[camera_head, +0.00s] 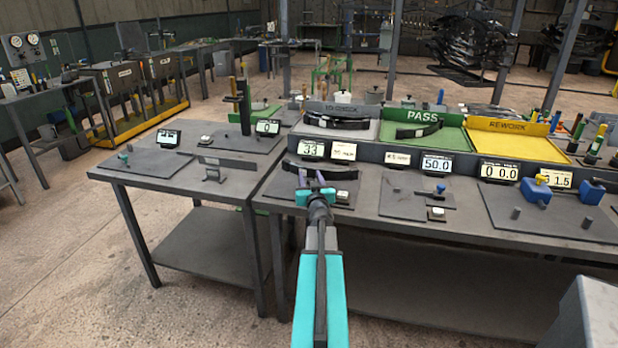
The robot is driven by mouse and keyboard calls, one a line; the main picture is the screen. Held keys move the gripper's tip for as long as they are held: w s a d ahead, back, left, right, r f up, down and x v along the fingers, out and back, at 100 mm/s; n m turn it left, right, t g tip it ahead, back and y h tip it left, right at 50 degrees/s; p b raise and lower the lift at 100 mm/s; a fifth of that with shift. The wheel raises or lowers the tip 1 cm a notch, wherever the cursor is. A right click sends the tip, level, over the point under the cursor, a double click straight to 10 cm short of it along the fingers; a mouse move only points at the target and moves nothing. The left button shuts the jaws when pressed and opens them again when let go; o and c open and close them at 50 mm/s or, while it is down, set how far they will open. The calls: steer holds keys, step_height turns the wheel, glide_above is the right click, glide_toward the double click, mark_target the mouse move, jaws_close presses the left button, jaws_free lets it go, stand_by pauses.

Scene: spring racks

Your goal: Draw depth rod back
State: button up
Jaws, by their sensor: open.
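My gripper (311,177) is at the end of my teal arm, over the front edge of the right bench. Its purple-tipped fingers are apart, with nothing seen between them. Just behind it lies a dark curved spring leaf (320,170) on a plate under a display reading 33 (312,149). I cannot tell for sure which part is the depth rod. A small blue knob (440,188) shows at the station with the 50.0 display (436,163), right of my gripper. A teal-knobbed part (124,158) stands on the left bench. My gripper touches neither.
Trays marked PASS (451,134) and REWORK (512,148) stand along the back of the right bench. Blue blocks (537,191) and dark pegs (587,221) stand at the right. A grey box (598,310) fills the lower right corner. Floor is clear at the left.

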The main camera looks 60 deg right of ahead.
steer(key=shift+w+d, duration=0.4)
steer(key=shift+d, duration=0.05)
steer(key=shift+c, duration=0.5)
jaws_close()
